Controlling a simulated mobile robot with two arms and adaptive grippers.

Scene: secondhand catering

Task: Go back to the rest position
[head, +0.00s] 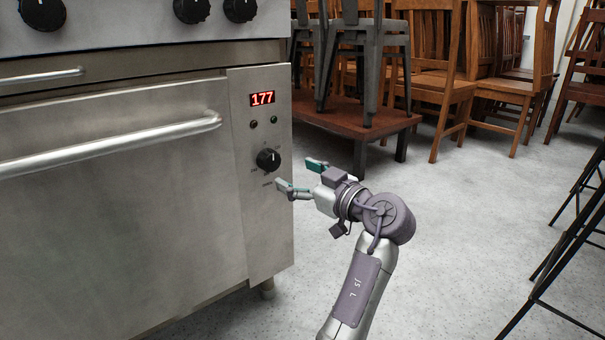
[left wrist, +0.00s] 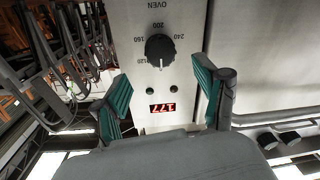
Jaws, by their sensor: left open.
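My left gripper (head: 301,174) is open and empty in the head view, just right of the oven's control panel. Its two teal fingers also show in the left wrist view (left wrist: 163,98), spread apart with the panel between and beyond them. The black oven knob (head: 268,159) is on the panel, and it also shows in the left wrist view (left wrist: 160,50) with numbers around it. The fingers appear apart from the knob. A red display (head: 262,98) above the knob reads 177. My right gripper is not in view.
The steel oven (head: 110,200) with a long door handle (head: 110,146) fills the left. A low brown table (head: 350,118) with grey stools on it stands behind my gripper. Wooden chairs (head: 510,85) are stacked at the back. Black metal legs (head: 570,245) stand at right. Grey floor (head: 460,230) between is clear.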

